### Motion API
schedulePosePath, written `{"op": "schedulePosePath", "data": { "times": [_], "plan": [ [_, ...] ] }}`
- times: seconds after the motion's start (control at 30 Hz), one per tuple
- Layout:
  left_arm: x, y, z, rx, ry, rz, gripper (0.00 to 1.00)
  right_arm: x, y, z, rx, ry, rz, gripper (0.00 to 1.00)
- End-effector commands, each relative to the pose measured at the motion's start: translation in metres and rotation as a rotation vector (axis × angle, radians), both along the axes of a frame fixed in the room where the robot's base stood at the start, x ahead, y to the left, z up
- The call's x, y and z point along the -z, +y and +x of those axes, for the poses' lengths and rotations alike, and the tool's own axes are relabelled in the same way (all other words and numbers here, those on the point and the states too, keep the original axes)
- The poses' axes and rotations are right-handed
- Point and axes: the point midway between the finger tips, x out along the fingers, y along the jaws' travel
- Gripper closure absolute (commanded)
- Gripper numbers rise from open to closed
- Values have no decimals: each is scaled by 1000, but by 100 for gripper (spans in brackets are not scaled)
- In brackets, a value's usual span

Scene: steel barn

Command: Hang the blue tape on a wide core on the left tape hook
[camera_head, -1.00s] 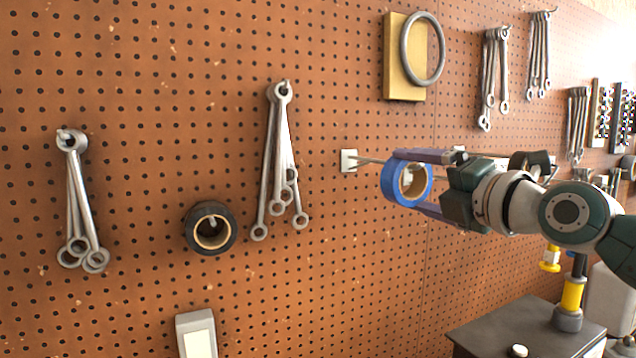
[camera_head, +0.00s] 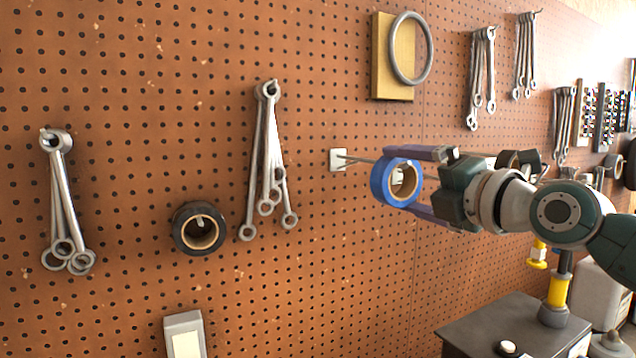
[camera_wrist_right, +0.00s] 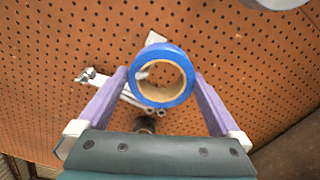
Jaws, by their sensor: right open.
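The blue tape (camera_head: 379,182) is a ring with a wide tan core, upright in front of the pegboard. A hook with a white plate (camera_head: 338,160) has thin rods reaching toward it, and the tape appears to hang around the hook. My right gripper (camera_head: 412,182) is open, with one purple finger above the tape and one below. In the right wrist view the tape (camera_wrist_right: 161,103) sits between the fingertips, close to both, and the hook's white plate (camera_wrist_right: 155,37) shows behind it. Whether the fingers touch the tape is unclear. My left gripper is not in view.
A black tape roll (camera_head: 177,238) hangs left of the hook. Wrench bunches (camera_head: 266,150) hang between them and at far left (camera_head: 60,210). A metal ring on a wooden block (camera_head: 377,75) hangs above. A dark bench (camera_head: 515,318) stands lower right.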

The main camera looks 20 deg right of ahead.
Motion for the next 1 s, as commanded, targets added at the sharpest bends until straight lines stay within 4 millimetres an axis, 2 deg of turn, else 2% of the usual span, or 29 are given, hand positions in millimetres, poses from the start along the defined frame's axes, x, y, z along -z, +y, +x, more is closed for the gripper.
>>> {"op": "schedulePosePath", "data": {
  "times": [0.5,0.8,0.87,0.93,1.0],
  "plan": [
    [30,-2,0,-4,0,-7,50,4,-6,-80,1,2,-4,0],
    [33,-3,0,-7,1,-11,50,1,-6,-93,-1,4,3,0],
    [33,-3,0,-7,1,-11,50,8,-3,-94,-2,26,26,0],
    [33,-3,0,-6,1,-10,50,27,5,-98,-3,92,95,0],
    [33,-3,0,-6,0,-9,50,60,20,-108,6,210,221,0]
  ]
}}
